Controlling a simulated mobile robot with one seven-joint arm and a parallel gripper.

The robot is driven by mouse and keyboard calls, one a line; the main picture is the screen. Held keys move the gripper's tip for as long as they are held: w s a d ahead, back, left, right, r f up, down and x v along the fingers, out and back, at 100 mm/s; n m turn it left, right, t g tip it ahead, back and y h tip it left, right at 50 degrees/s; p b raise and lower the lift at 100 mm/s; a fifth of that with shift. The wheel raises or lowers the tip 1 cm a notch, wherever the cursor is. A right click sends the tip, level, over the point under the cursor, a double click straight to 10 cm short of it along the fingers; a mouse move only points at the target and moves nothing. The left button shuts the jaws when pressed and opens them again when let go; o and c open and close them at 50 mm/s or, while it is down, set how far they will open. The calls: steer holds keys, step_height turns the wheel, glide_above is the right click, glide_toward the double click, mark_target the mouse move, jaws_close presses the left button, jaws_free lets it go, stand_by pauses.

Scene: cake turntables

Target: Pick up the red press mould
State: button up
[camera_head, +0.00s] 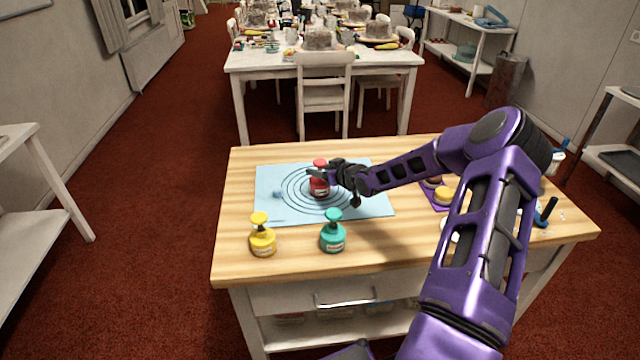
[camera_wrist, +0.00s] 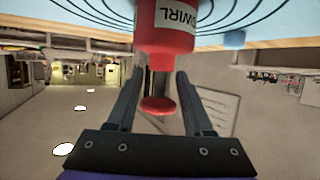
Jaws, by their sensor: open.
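The red press mould (camera_head: 320,184) stands upright on a light blue mat (camera_head: 268,208) printed with dark rings. In the wrist view the red mould (camera_wrist: 168,45) appears inverted, with a white label and a round red knob. My gripper (camera_head: 322,174) reaches in from the right at the mould's upper part. In the wrist view my gripper (camera_wrist: 157,82) is open, with one finger on each side of the knob and neck. A gap shows between the fingers and the knob. Whether either finger touches the body is unclear.
A yellow press mould (camera_head: 263,238) and a teal press mould (camera_head: 333,234) stand in front of the mat on the wooden table (camera_head: 400,245). A small blue piece (camera_head: 277,194) lies left on the mat. A purple tray (camera_head: 437,196) is at right, partly behind my arm.

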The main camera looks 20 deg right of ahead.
jaws_close()
stand_by(1.4)
